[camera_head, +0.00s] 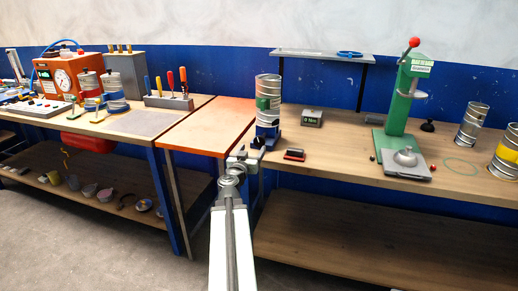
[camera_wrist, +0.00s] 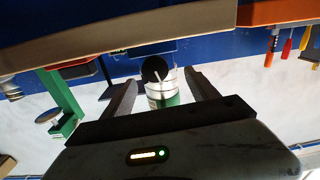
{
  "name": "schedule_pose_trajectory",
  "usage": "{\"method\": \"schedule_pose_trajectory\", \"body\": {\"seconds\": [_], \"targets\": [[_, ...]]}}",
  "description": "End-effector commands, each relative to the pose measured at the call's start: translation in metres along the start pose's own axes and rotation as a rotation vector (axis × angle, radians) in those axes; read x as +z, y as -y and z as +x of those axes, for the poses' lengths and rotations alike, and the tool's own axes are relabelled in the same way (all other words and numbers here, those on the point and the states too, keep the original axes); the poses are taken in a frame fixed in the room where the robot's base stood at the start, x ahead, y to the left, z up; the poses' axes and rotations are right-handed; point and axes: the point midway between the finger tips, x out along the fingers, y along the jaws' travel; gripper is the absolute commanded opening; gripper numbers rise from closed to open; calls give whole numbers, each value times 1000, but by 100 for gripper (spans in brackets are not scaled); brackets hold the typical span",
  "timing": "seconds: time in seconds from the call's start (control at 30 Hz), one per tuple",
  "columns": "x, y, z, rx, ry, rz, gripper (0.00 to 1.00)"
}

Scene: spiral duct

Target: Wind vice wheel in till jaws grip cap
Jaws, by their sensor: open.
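In the head view a tall silver duct (camera_head: 268,92) with a green label stands upright at the bench's front left corner, on a small blue base (camera_head: 266,138) that may be the vice. My gripper (camera_head: 245,158) is at the bench edge, just in front of and below it. In the wrist view, which looks upside down, my gripper (camera_wrist: 163,88) is open. A dark round disc (camera_wrist: 155,69), probably the vice wheel, shows between the fingers with a pale rod beside it. The green-labelled duct (camera_wrist: 160,94) lies behind it. Contact, the cap and the jaws cannot be made out.
A green press (camera_head: 397,115) stands right on the wooden bench (camera_head: 330,155). A small red-and-black block (camera_head: 294,155) and a grey box (camera_head: 312,117) lie nearer the duct. An orange-topped bench section (camera_head: 215,128) adjoins at left. Floor at front left is free.

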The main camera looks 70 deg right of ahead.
Motion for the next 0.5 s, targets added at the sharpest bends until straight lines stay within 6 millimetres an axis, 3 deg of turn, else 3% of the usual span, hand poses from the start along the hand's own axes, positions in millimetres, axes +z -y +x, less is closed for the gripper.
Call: {"method": "schedule_pose_trajectory", "body": {"seconds": [0.07, 0.27, 0.5], "targets": [[3, -10, 2, 25, 6, -2, 68], [2, -10, 9, 26, 6, -2, 68], [2, -9, 48, 24, 6, -2, 68]]}}
